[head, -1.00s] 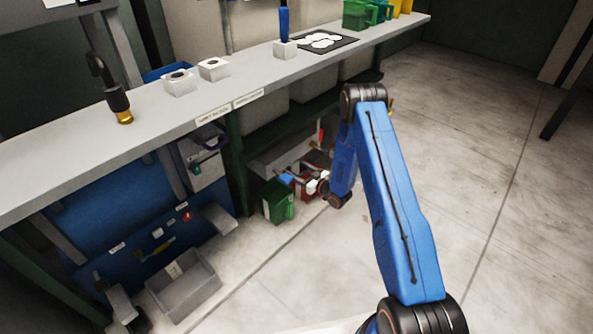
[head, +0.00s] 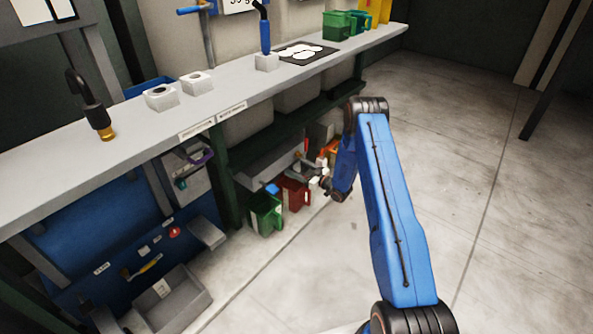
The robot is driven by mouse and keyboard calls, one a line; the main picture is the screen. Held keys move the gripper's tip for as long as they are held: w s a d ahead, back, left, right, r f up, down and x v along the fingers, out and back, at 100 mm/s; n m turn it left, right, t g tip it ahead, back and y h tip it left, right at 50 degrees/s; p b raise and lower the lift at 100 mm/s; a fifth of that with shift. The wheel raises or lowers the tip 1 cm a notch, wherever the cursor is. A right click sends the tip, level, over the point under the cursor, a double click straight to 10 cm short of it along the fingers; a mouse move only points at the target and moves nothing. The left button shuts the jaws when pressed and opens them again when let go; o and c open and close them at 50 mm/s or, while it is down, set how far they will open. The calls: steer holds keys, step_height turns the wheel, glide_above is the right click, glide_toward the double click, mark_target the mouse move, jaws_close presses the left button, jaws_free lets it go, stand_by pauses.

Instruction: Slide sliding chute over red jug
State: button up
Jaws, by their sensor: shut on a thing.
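The red jug (head: 295,194) stands on the floor under the bench, to the right of a green jug (head: 264,213). My gripper (head: 318,178) is low under the bench's front edge, just right of the red jug's top. It is shut on a small part of what looks like the grey sliding chute (head: 301,171), which shows above and behind the red jug. The grip itself is small and partly hidden by my wrist. I cannot tell how far the chute covers the jug's mouth.
A small blue piece (head: 272,188) is at the green jug's top. An orange item (head: 329,150) is behind my gripper. The long grey bench (head: 150,130) and its green shelf beam (head: 290,126) overhang the jugs. The floor (head: 470,150) to the right is clear.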

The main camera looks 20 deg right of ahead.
steer(key=o, duration=1.5)
steer(key=shift+w+d, duration=0.1)
steer(key=shift+d, duration=0.15)
steer(key=v, duration=1.7)
steer(key=shift+d, duration=0.1)
